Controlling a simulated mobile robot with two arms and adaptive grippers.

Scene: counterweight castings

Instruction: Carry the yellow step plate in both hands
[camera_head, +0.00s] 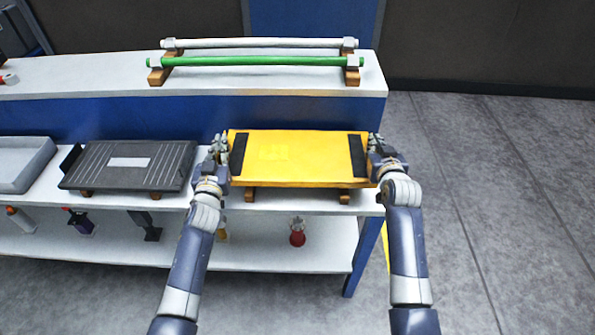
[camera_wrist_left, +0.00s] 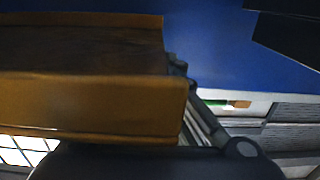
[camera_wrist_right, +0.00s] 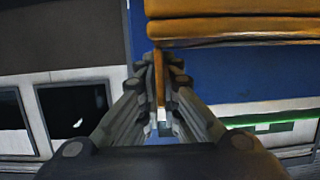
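The yellow step plate (camera_head: 300,158) has a black strip near each end. In the head view it lies level over two wooden blocks on the bench; I cannot tell whether it touches them. My left gripper (camera_head: 220,148) is at its left end. In the left wrist view the plate (camera_wrist_left: 90,105) hides one finger, and the other lies close along its edge, so its grip is unclear. My right gripper (camera_head: 376,146) is at the right end. In the right wrist view its fingers close on both sides of a thin yellow edge of the plate (camera_wrist_right: 159,75).
A dark ribbed plate (camera_head: 128,165) lies left of the yellow one, with a grey tray (camera_head: 22,165) beyond it. Behind, a green bar (camera_head: 255,61) and a white bar (camera_head: 255,43) rest on wooden supports. The lower shelf holds a red item (camera_head: 297,235). The floor at right is clear.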

